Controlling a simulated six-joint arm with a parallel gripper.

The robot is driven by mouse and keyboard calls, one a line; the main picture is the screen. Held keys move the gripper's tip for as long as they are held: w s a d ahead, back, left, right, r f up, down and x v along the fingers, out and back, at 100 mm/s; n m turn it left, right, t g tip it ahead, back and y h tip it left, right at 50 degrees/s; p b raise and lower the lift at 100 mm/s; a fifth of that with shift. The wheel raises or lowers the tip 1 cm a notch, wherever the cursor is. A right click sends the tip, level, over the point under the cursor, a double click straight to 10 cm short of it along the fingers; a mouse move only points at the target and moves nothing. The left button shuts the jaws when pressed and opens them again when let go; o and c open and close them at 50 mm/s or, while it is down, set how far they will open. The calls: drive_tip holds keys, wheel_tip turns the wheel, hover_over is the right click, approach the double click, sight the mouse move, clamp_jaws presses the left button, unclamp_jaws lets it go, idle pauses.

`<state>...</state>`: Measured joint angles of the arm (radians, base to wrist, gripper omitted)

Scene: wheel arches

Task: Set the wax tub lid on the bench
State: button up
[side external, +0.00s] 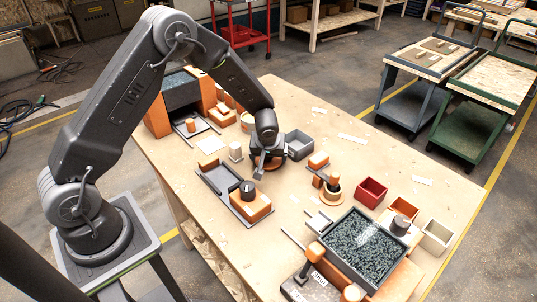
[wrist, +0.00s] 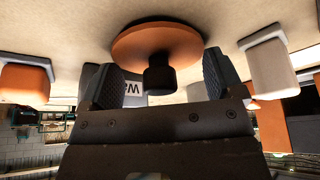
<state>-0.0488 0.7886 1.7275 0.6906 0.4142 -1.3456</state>
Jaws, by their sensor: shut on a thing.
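The wax tub lid, an orange disc (wrist: 156,43) with a black knob (wrist: 160,78), is between the fingers of my gripper (wrist: 160,85) in the wrist view. My gripper is shut on the lid. In the side view my gripper (side external: 270,165) is low over the middle of the bench (side external: 290,225), with part of the orange lid (side external: 273,167) showing under it. The lid is at or very near the bench top; I cannot tell whether it touches. A white label with black letters (wrist: 131,88) shows behind the knob; what carries it is mostly hidden.
A dark tray (side external: 216,178) lies nearer. An orange block (side external: 318,160) and red bin (side external: 371,188) stand to the right. Bare bench lies in front of my gripper.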

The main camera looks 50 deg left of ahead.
drive_tip(key=shift+f, duration=0.15)
drive_tip(key=o, duration=0.7)
drive_tip(key=s+d+r+m, duration=0.1)
drive_tip(key=s+d+r, duration=0.15)
drive_tip(key=r, duration=0.65)
drive_tip(key=s+d+r, duration=0.1)
drive_tip(key=s+r, duration=0.3)
drive_tip(key=r, duration=0.5)
drive_tip(key=s+d+r+m+h, duration=0.1)
drive_tip(key=s+r+m, duration=0.1)
drive_tip(key=s, duration=0.5)
drive_tip(key=s+d+r+m+t+h, duration=0.1)
drive_tip(key=s+d+r+m, duration=0.1)
drive_tip(key=s+r, duration=0.3)
drive_tip(key=s+d+r+m+t+h, duration=0.1)
drive_tip(key=s+r+m, duration=0.3)
drive_tip(key=s, duration=0.5)
drive_tip(key=shift+s+d, duration=0.1)
drive_tip(key=shift+d, duration=0.1)
